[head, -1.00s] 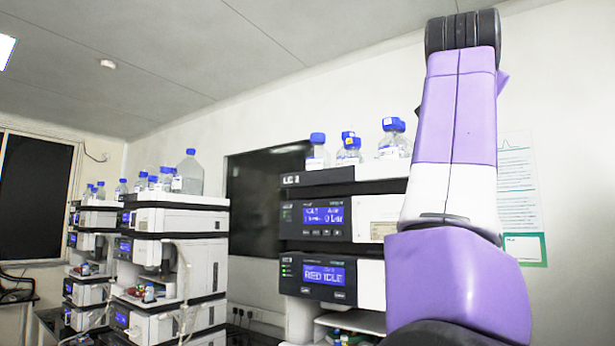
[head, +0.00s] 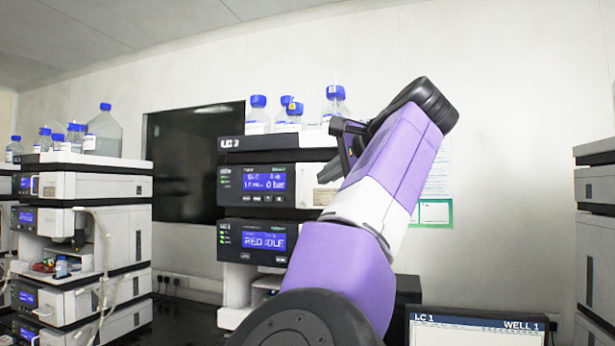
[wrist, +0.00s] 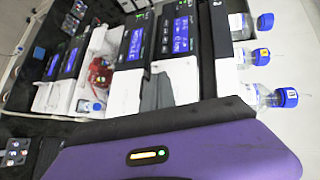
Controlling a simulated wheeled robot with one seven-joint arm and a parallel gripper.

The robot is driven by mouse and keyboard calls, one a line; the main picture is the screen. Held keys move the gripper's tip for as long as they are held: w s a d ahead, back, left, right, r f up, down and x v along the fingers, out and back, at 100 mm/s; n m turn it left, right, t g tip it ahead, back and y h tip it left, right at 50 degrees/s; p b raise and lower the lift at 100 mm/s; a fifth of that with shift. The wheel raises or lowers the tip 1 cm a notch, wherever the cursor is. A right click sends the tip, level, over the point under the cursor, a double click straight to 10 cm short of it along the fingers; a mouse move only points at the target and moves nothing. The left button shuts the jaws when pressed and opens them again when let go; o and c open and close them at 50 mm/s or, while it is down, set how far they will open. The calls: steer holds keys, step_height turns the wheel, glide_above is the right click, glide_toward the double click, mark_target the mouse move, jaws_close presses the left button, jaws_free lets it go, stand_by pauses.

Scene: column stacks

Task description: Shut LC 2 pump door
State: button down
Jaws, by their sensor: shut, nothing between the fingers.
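The near column stack has a label (head: 231,143) that starts with LC; its digit is hard to read. Its upper module (head: 257,184) has a blue display showing "0 bar", which suggests the pump. My arm hides much of that module's right part, and I cannot tell how its door stands. My gripper (head: 329,173) is shut and empty, in front of the right part of the stack. In the wrist view the fingers (wrist: 156,92) point at the stack, which appears turned on its side; contact cannot be told.
Blue-capped bottles (head: 258,116) stand on top of the stack. Another stack (head: 95,190) stands at the left, a cabinet-like unit (head: 597,200) at the right edge. A monitor (head: 475,330) is at lower right.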

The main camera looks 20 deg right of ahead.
steer(key=p, duration=0.3)
glide_toward(309, 182)
steer(key=w+a+f, duration=0.1)
steer(key=a, duration=0.1)
steer(key=w+a+f, duration=0.2)
steer(key=shift+f, duration=0.1)
